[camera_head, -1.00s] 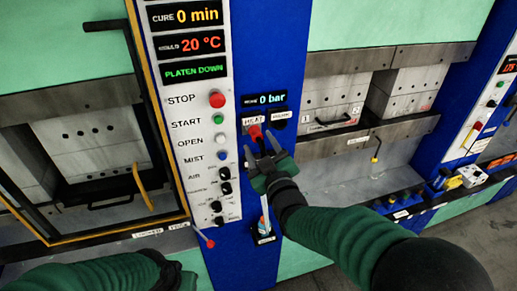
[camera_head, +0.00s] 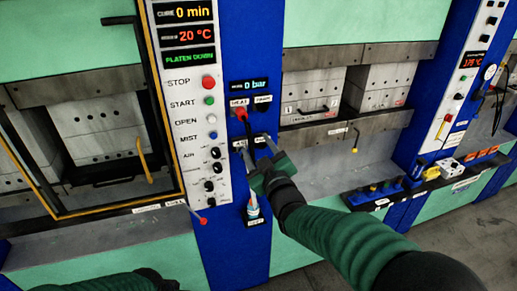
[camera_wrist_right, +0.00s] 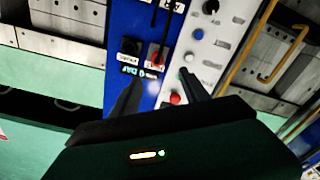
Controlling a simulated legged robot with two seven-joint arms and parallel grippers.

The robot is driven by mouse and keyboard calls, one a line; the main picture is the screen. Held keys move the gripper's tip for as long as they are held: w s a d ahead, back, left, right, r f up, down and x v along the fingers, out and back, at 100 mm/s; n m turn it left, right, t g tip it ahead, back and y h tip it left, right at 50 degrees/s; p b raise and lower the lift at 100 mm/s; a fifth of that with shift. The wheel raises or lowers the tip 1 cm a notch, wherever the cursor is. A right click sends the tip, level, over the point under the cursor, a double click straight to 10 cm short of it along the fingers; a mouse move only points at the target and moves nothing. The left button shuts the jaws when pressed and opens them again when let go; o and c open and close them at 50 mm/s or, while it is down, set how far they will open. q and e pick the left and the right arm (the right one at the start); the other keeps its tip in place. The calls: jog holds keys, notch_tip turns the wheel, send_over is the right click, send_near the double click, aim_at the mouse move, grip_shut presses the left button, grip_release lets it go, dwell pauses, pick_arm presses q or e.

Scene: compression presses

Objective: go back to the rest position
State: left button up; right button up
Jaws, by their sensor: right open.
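My right gripper (camera_head: 258,149) is open and empty in front of the blue column of the press, below the red part at the HEAT label (camera_head: 240,112). In the right wrist view, its two dark fingers (camera_wrist_right: 158,92) are spread apart, with the blue panel and the red HEAT part (camera_wrist_right: 157,54) beyond them. A dark cord runs from that red part. I cannot tell whether the fingers touch the panel. My left arm shows at the bottom left of the head view, with a dark end (camera_head: 155,279) at the edge; its jaws cannot be made out.
The white control panel (camera_head: 196,115) has a red STOP button (camera_head: 208,82) and several knobs. A small holder (camera_head: 256,213) is on the column below my right gripper. An open yellow-edged guard (camera_head: 160,95) stands at left. A dark tray (camera_head: 385,190) juts out at right.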

jog(key=s+d+f+m+g+h+b, duration=0.2)
jog(key=s+d+f+m+g, duration=0.15)
jog(key=s+d+f, duration=0.5)
jog(key=s+d+f+m+g+h+b, duration=0.2)
jog(key=s+d+f+g+h, duration=0.3)
jog(key=f, duration=0.7)
jog(key=s+d+f+m+g+b, duration=0.1)
jog(key=s+d+f+m+g, duration=0.1)
jog(key=s, duration=0.7)
jog(key=s+d+f+m+g+y+b, duration=0.1)
jog(key=s+d+f+g, duration=0.3)
jog(key=s+f, duration=0.5)
jog(key=shift+d+f+m, duration=0.25)
jog(key=shift+d+m, duration=0.4)
jog(key=shift+d, duration=0.2)
jog(key=shift+d, duration=0.2)
jog(key=shift+a, duration=0.15)
